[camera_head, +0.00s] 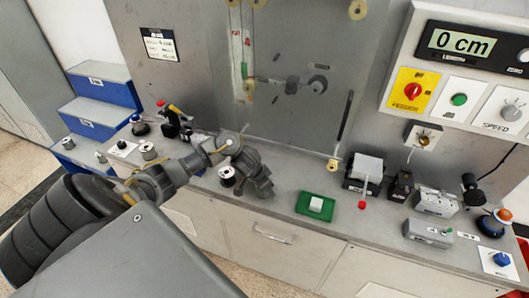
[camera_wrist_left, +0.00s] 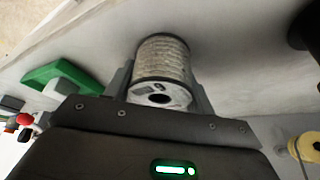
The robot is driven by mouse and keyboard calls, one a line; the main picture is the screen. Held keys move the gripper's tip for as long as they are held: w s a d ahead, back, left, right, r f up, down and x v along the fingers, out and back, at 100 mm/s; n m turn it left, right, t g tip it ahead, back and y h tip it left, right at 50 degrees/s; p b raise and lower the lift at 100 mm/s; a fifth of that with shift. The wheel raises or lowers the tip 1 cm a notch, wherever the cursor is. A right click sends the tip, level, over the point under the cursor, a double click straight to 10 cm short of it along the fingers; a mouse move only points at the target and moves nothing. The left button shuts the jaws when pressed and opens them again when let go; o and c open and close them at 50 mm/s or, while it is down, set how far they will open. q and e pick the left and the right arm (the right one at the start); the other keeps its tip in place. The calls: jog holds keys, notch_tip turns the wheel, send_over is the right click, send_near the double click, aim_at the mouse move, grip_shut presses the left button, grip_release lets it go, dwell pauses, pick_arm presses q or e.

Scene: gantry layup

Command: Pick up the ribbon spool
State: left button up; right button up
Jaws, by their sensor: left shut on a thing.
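The ribbon spool (camera_wrist_left: 162,62), a pale grey ribbed roll with a white-rimmed end and dark centre hole, sits between the two fingers of my left gripper (camera_wrist_left: 160,90) in the left wrist view. The fingers are shut on its sides. In the head view my left gripper (camera_head: 262,188) points down over the bench, left of the green tray, and hides the held spool. I cannot tell whether the spool touches the bench. My right gripper is not in view.
A green tray (camera_head: 302,205) with a white block is right of the gripper. A black-and-white spool-like item (camera_head: 227,181) stands just left of it. Blue steps (camera_head: 95,118) are at left; control boxes (camera_head: 435,203) crowd the right. A grey panel (camera_head: 300,45) stands behind.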

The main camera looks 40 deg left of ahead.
pick_arm(q)
jog(key=shift+r, duration=0.15)
jog(key=shift+w+r, duration=0.1)
jog(key=shift+r, duration=0.55)
jog(key=s+a+r+b, duration=0.2)
jog(key=s+a+r, duration=0.7)
jog(key=s+r, duration=0.2)
jog(key=shift+r+b, duration=0.25)
jog(key=shift+b, duration=0.05)
jog(key=w+d+m+h+b, duration=0.1)
jog(key=d+m, duration=0.1)
jog(key=d, duration=1.1)
jog(key=w+d+r+m+g+b, duration=0.1)
jog(key=d+m+b, duration=0.1)
jog(key=d, duration=1.2)
jog(key=w+d+r+m+h+b, duration=0.1)
jog(key=w+d+m+b, duration=0.1)
jog(key=d, duration=1.2)
jog(key=shift+r+m+h, duration=0.2)
jog(key=shift+m+h, duration=0.1)
jog(key=shift+m, duration=0.6)
